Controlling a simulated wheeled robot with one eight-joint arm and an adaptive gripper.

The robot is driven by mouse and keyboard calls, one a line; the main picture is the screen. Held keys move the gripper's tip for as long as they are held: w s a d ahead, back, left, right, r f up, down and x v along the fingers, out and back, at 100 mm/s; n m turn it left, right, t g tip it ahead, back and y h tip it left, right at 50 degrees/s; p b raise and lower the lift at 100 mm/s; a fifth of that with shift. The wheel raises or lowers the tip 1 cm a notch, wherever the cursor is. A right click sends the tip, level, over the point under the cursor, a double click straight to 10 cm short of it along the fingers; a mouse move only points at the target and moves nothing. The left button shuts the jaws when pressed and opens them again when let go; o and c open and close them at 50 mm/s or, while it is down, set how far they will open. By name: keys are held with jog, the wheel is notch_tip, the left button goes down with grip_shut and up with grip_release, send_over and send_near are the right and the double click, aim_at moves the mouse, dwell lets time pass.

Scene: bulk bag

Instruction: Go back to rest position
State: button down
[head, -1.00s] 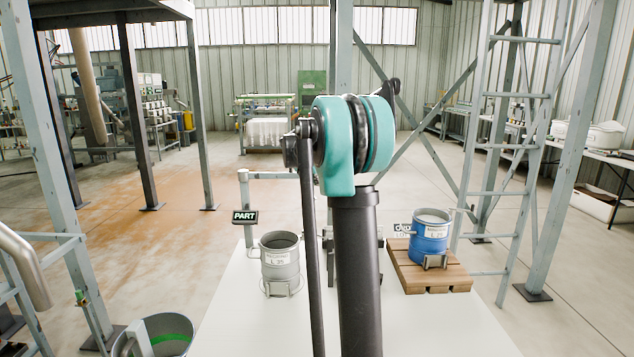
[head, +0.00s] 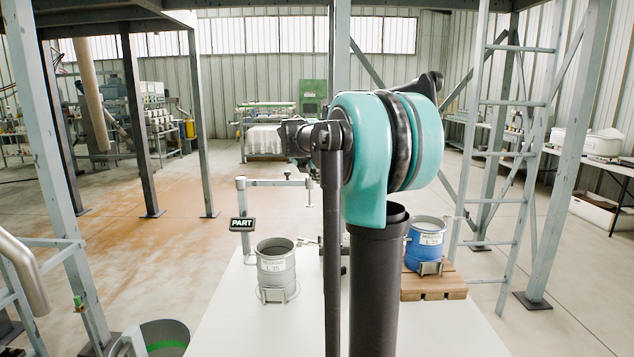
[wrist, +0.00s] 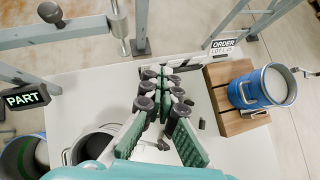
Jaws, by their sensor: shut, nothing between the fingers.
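My gripper (wrist: 165,88) is shut and empty in the wrist view, above the white table (wrist: 90,85). Its green-padded fingers meet at their tips. In the head view my own arm fills the middle and I cannot make out the fingers. A grey pail (head: 277,266) with a label stands on the white table at left. A blue pail (head: 426,240) stands on a wooden pallet (head: 435,286) at right, partly behind my arm. The blue pail also shows in the wrist view (wrist: 262,88), apart from my gripper.
A PART sign (head: 242,224) stands by the grey pail, and an ORDER sign (wrist: 223,44) by the pallet. A larger bin (head: 165,337) with a green band is at lower left. Steel posts and a ladder (head: 515,104) flank the table.

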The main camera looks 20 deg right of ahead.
dwell(0.3)
jog(key=s+a+f+m+g+y, duration=0.1)
jog(key=s+a+f+m, duration=0.3)
jog(key=s+f+m, duration=0.5)
jog(key=s+a+f+m+y, duration=0.3)
jog(key=s+a+f+m, duration=0.2)
jog(key=s+f+m, duration=0.4)
jog(key=s+a+f+m+g+y, duration=0.1)
jog(key=s+a+f+m, duration=0.3)
jog(key=s+f+m, duration=0.6)
jog(key=shift+s+a+f+g+y, duration=0.15)
jog(key=shift+s+f, duration=0.65)
jog(key=shift+s, duration=0.9)
jog(key=shift+s+a+f+g+y, duration=0.1)
jog(key=shift+s+f, duration=0.7)
jog(key=shift+s, duration=0.85)
jog(key=shift+s+a+f+g+y, duration=0.15)
jog(key=shift+s+f, duration=0.65)
jog(key=shift+s, duration=0.9)
